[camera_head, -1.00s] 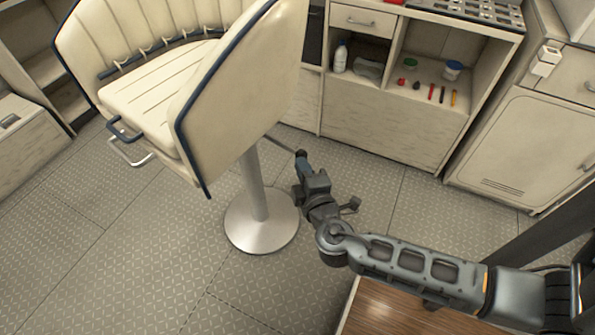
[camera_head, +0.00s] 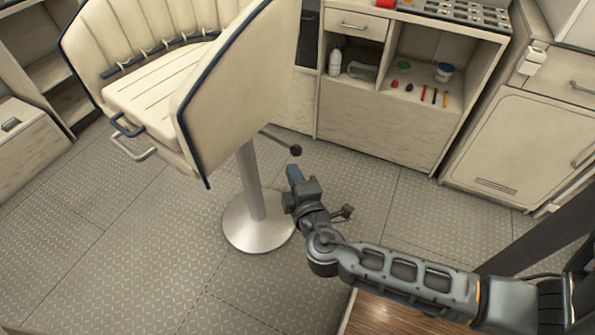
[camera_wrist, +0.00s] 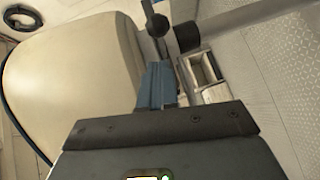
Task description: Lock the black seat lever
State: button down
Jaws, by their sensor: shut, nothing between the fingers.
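The black seat lever (camera_head: 296,150) is a thin dark rod with a round black knob. It sticks out to the right from under the cream helm seat (camera_head: 235,90), tilting slightly down in the head view. In the wrist view its knob (camera_wrist: 157,25) shows at the top, just beyond my fingertips. My gripper (camera_head: 294,173) is shut and empty, with blue fingers. It sits just below the knob in the head view, with a small gap between them. The blue fingers also show in the wrist view (camera_wrist: 157,82). The lever's inner end is hidden by the seat.
The seat's metal pedestal (camera_head: 250,185) and round base (camera_head: 240,228) stand left of my gripper. A cabinet with open shelves (camera_head: 385,125) is behind. A wooden surface (camera_head: 385,315) is at the bottom. Patterned floor (camera_head: 370,195) is clear right of the pedestal.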

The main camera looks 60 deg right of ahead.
jog(key=b+v, duration=0.1)
jog(key=v, duration=0.7)
jog(key=shift+s, duration=0.4)
jog(key=s+a+f+m+y, duration=0.1)
jog(key=s+a+f+y, duration=0.1)
jog(key=s+a+y, duration=0.8)
jog(key=s+a+r+m+t+y, duration=0.1)
jog(key=a+r+m+t, duration=0.1)
jog(key=r, duration=0.5)
jog(key=s+a+r+m+t+y, duration=0.1)
jog(key=s+r+m+t, duration=0.1)
jog(key=r, duration=0.5)
jog(key=shift+s+a+r+m, duration=0.25)
jog(key=shift+s+a+m, duration=0.1)
jog(key=shift+m, duration=0.45)
